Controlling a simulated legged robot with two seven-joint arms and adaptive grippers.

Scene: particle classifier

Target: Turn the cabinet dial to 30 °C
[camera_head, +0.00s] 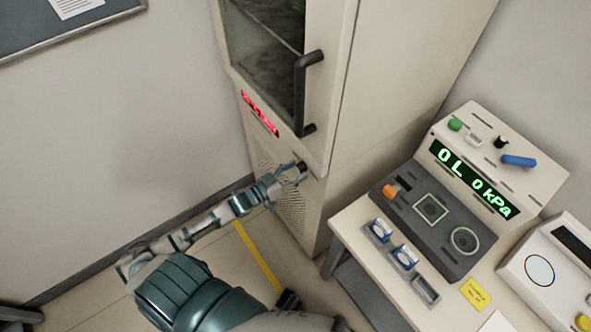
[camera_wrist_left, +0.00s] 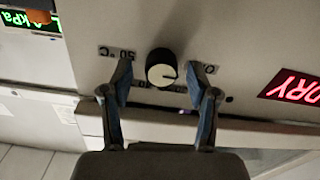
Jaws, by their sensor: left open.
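The cabinet (camera_head: 345,120) is beige, with a glass door and a black handle. Its dial (camera_wrist_left: 162,68) is a round knob with a cream face and dark side, and a dark pointer line on the face. In the left wrist view the picture is upside down; a "50 °C" label is left of the dial, a "0" label is right, and the markings below are partly hidden. My left gripper (camera_wrist_left: 160,78) is open, with one finger on each side of the dial and visible gaps. In the head view my left gripper (camera_head: 287,177) is at the cabinet front, by the dark dial (camera_head: 302,167).
A red lit display (camera_head: 260,113) sits on the cabinet; the left wrist view shows "DRY" on it. Right of the cabinet, a table (camera_head: 358,240) bears a console (camera_head: 455,185) reading "0L 0 kPa", with blue-topped items (camera_head: 405,257) nearby. The door handle (camera_head: 300,95) juts out above the dial.

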